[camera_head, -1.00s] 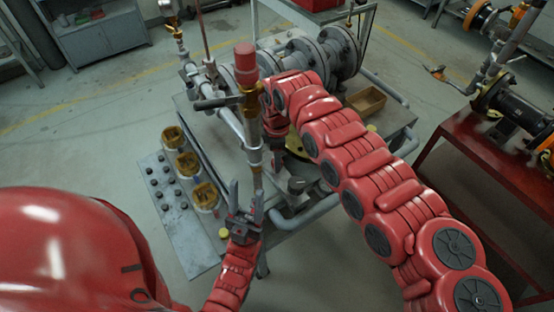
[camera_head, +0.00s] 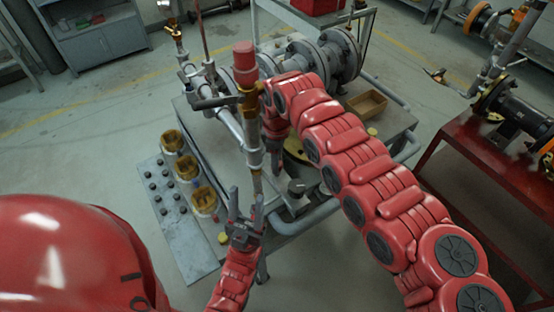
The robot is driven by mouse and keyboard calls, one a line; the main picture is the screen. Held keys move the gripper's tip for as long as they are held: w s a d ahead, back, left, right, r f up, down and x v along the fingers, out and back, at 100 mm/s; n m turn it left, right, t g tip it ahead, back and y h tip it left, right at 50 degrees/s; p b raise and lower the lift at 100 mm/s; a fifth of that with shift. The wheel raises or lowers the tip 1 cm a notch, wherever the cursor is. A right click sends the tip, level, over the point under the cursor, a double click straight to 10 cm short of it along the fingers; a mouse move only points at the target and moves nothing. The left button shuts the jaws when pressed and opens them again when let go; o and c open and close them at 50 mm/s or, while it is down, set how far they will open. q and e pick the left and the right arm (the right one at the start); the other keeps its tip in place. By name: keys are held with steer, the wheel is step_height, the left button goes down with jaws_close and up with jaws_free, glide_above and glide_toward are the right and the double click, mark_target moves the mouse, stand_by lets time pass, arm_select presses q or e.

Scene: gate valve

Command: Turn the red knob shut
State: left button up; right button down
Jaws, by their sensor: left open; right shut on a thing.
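A red cylindrical knob (camera_head: 244,56) stands upright on a brass valve (camera_head: 249,97) with a dark lever, at the top of a vertical pipe (camera_head: 254,157). My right gripper (camera_head: 275,160) is at the lower end of the upper arm, just right of this pipe and well below the red cylinder. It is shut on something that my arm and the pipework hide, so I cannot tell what. My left gripper (camera_head: 247,203) is open and empty near the foot of the pipe, its fingers pointing up. No gripper is seen touching the red cylinder.
A grey metal stand (camera_head: 225,153) carries the pipework and large flanges (camera_head: 340,55). Brass-coloured cups (camera_head: 203,198) and small dark pieces sit on a grey plate at left. A wooden box (camera_head: 367,103) lies on the stand. A red table (camera_head: 480,160) stands at right.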

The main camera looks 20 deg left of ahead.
steer(key=shift+c, duration=2.2)
jaws_free()
step_height(320, 180, up, 17)
steer(key=b, duration=0.2)
steer(key=shift+r, duration=0.2)
